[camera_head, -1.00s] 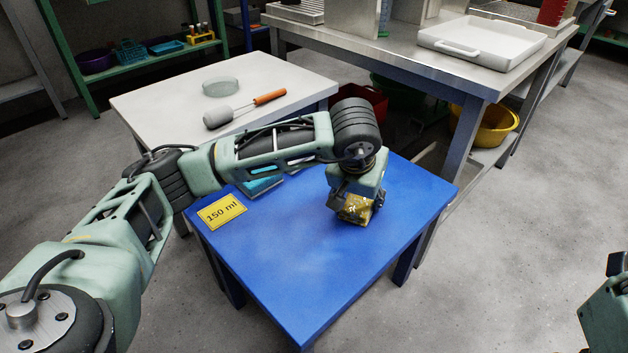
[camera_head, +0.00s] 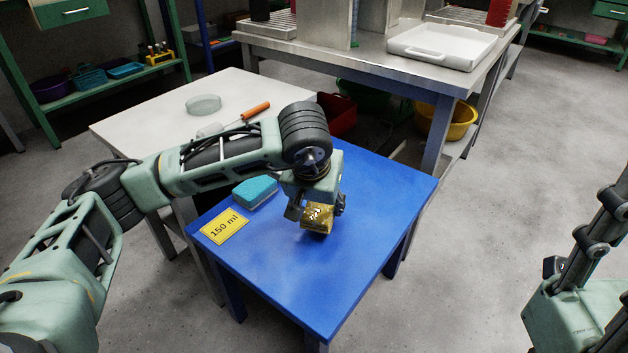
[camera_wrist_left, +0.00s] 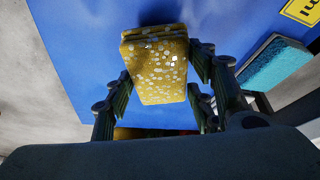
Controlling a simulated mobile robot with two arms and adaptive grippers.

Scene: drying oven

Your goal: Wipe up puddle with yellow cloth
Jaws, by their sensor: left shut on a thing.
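The yellow cloth (camera_head: 318,216) is a folded block with pale specks. My left gripper (camera_head: 315,207) is shut on it above the blue table (camera_head: 300,290). In the left wrist view the cloth (camera_wrist_left: 157,75) sits between the two fingers of the left gripper (camera_wrist_left: 160,68). I cannot tell whether the cloth touches the tabletop. No puddle shows clearly on the blue surface; the arm and cloth hide part of it. My right gripper (camera_head: 592,235) is at the right edge, partly cut off, away from the table. Its opening is unclear.
A teal sponge (camera_head: 255,192) and a yellow "150 ml" label (camera_head: 225,226) lie on the blue table's left part. A white table (camera_head: 130,130) behind holds a glass dish (camera_head: 203,104) and an orange-handled tool (camera_head: 256,110). A steel bench (camera_head: 370,70) carries a white tray (camera_head: 440,50).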

